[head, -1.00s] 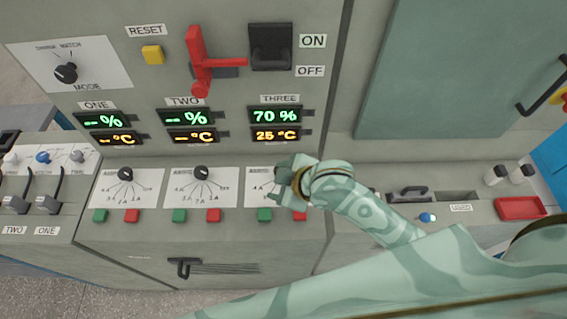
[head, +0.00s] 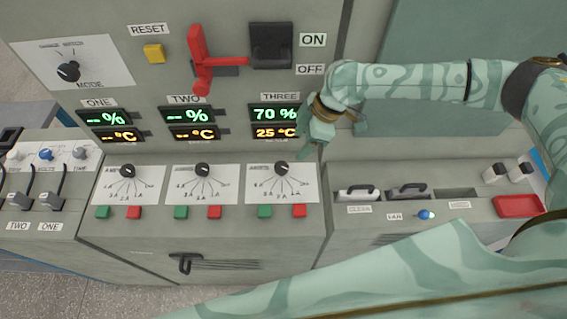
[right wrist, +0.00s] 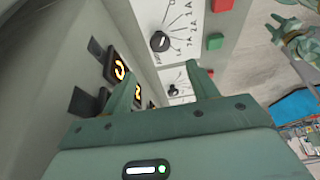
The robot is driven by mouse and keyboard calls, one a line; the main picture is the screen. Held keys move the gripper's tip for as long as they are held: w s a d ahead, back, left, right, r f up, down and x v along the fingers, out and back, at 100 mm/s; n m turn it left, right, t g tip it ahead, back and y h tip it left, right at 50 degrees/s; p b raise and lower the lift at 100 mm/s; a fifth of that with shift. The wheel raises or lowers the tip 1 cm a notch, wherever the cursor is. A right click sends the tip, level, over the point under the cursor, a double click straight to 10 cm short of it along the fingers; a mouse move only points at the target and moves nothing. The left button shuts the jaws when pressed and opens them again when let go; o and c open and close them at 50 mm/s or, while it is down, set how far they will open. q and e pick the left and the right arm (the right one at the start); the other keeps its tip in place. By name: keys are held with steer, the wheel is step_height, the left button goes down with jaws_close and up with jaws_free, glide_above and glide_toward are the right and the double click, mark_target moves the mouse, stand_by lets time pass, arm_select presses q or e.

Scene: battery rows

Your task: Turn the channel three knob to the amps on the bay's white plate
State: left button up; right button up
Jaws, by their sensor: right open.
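The channel three knob (head: 281,169) is a black dial on a white scale plate (head: 300,192) below the display marked THREE. It also shows in the right wrist view (right wrist: 160,41). I cannot tell clearly which amp mark its pointer meets. My right gripper (head: 308,150) is up and to the right of the knob, near the THREE display, apart from the knob. Its fingers (right wrist: 160,85) are open with nothing between them. A patterned green gripper, likely my left, shows at the top right of the right wrist view (right wrist: 285,28); its jaws are unclear.
The THREE display (head: 275,123) reads 70 % and 25 °C. Green (head: 265,211) and red (head: 299,210) buttons sit below the knob. A red lever (head: 200,60) stands above. The bay (head: 385,215) at right has black handles and small white labels too small to read surely.

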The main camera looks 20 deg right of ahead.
mark_target(282, 166)
steer(key=b+x, duration=0.2)
steer(key=x, duration=0.9)
steer(key=shift+a+f, duration=0.2)
steer(key=shift+f, duration=0.05)
steer(key=c, duration=1)
